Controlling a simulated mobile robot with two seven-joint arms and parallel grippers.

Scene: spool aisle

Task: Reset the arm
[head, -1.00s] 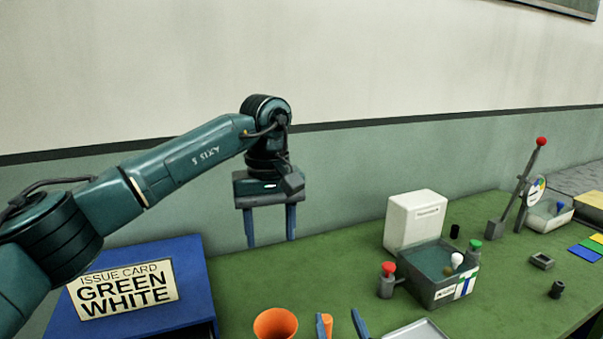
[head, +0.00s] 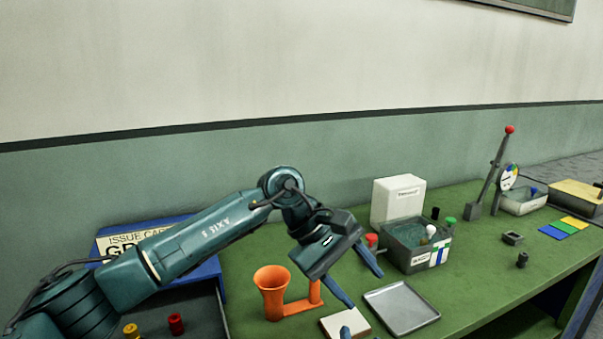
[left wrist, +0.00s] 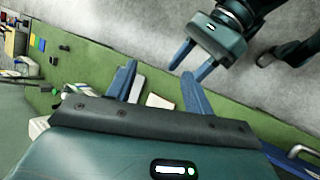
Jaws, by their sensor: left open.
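My left arm reaches in from the left in the head view. Its gripper (head: 365,290) points down and right over the green bench, fingers spread, with nothing between them. It is above the area between the orange funnel holder (head: 271,292) and the grey metal tray (head: 402,308). In the left wrist view my left fingers (left wrist: 159,70) are apart and empty. My right gripper (left wrist: 190,73) shows near the top of that view, with its two fingers apart and nothing between them.
A grey bin (head: 408,258) with coloured knobs and a white box (head: 398,203) stand behind the tray. A red-topped lever (head: 493,175) is further right. A blue stand with the issue card (head: 118,243) is at left, partly behind my arm.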

